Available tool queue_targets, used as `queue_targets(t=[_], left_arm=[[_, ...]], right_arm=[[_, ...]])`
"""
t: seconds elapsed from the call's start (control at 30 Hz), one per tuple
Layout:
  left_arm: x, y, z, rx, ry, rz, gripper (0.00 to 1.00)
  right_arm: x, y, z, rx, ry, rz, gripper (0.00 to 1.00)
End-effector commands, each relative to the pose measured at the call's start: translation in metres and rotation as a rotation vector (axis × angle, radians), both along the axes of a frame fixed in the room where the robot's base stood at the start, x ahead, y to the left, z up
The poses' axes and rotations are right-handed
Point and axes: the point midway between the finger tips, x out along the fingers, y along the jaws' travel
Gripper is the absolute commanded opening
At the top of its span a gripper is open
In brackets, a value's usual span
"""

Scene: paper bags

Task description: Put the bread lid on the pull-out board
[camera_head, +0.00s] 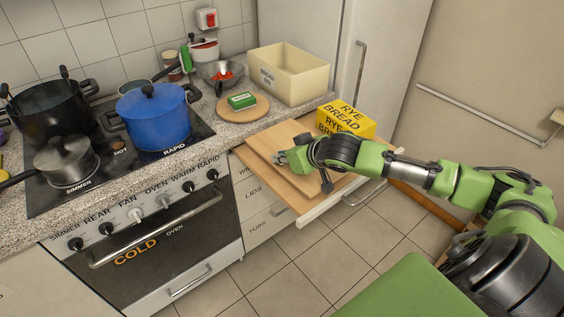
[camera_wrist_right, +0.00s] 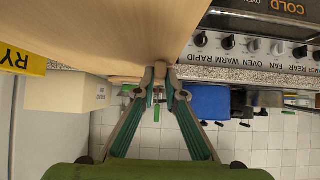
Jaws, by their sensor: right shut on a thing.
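The bread lid (camera_head: 283,131) is a flat, light wooden panel. In the head view it lies over the pull-out board (camera_head: 303,203), with part of it behind my right gripper (camera_head: 283,157). That gripper is low over the board and shut on the lid. In the right wrist view the right gripper (camera_wrist_right: 160,84) has its fingertips closed on a small wooden piece, with a broad wooden surface beside it. I cannot tell whether the lid rests fully flat. The bread bin (camera_head: 287,76) stands open-topped on the counter. My left gripper is not in view.
A yellow rye bread packet (camera_head: 345,120) stands at the back right of the board. A round wooden board (camera_head: 242,108) with a green packet (camera_head: 241,100) is on the counter. A blue pot (camera_head: 157,116) stands on the hob. The tall pale cabinet closes off the back.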

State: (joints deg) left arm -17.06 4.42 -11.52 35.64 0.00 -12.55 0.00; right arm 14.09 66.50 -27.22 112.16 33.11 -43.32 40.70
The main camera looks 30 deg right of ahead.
Motion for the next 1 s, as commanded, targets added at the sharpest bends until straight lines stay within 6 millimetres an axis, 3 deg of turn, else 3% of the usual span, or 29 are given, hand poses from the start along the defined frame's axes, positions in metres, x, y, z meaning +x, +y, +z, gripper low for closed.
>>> queue_targets(t=[0.3,0.5,0.9,0.93,0.97,1.0], left_arm=[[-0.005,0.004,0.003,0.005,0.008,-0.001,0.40],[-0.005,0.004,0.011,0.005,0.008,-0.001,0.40],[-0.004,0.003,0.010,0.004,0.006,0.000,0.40],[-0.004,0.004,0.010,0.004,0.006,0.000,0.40],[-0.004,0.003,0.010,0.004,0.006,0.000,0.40],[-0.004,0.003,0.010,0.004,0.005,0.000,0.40]], right_arm=[[0.020,-0.011,-0.023,-0.001,-0.004,0.000,0.00],[0.019,-0.011,-0.050,-0.001,-0.002,0.001,0.00],[0.019,-0.011,-0.057,-0.001,-0.004,0.001,0.00],[0.019,-0.011,-0.057,-0.001,-0.002,0.001,0.18],[0.019,-0.011,-0.057,-0.001,-0.002,0.001,0.26],[0.019,-0.011,-0.057,-0.001,-0.002,0.001,0.27]])
